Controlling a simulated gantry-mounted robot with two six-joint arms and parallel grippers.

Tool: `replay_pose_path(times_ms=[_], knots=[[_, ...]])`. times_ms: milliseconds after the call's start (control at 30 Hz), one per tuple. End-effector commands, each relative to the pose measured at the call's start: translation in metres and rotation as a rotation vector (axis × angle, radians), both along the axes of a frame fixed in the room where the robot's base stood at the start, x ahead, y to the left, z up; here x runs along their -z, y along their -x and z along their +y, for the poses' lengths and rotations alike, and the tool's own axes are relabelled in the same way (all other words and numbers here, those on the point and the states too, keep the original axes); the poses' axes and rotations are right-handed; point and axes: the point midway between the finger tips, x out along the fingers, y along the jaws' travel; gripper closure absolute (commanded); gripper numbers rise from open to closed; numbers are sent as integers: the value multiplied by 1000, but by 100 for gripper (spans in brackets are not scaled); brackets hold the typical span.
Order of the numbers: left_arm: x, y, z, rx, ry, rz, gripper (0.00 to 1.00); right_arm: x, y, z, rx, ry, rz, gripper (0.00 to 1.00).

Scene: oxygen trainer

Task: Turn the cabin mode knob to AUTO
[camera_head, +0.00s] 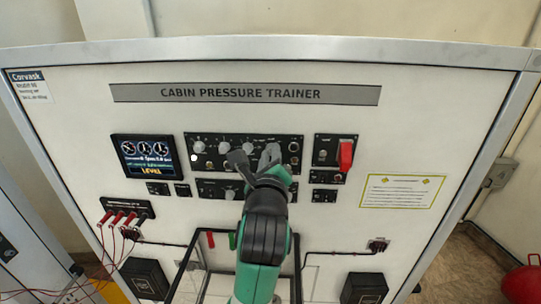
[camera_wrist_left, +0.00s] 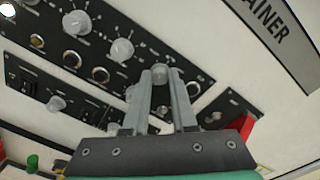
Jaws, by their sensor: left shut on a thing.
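The upper black control panel (camera_head: 291,143) carries a row of grey-white knobs, among them a knob at its left end (camera_head: 199,149) and one beside it (camera_head: 224,147). My left gripper (camera_head: 255,158) is at the right part of this panel, in front of its right-hand knob. In the left wrist view, the fingers (camera_wrist_left: 160,82) are closed around that knob (camera_wrist_left: 160,71); only its rounded end shows between the fingertips. Its pointer and the labels around it are hidden or too small to read, so its setting cannot be told. My right gripper is not in view.
A red guarded switch (camera_head: 346,154) is on a small panel just right of the gripper. A lit display reading LEVEL (camera_head: 145,157) is at the left. A lower panel (camera_head: 213,189) lies beneath the knobs. Red cables (camera_head: 118,220) hang at lower left.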

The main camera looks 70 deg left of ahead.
Motion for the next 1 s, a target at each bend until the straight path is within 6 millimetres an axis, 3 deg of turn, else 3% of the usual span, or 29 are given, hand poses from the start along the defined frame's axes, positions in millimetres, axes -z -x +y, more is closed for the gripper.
replay_pose_path(times_ms=[133, 167, 300, 667, 767, 1000], knots=[[-1, 0, 0, 0, -2, -3, 100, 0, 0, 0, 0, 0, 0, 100], [-1, 0, 0, 0, -2, -3, 71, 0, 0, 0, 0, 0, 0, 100], [-1, 0, 0, -1, -2, -2, 46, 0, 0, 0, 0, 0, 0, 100], [0, 2, -4, 1, -2, -1, 45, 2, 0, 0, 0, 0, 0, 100], [0, 7, -16, 4, -4, -3, 45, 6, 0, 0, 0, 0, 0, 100], [0, 31, -67, 7, -1, -5, 45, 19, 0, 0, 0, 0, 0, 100]])
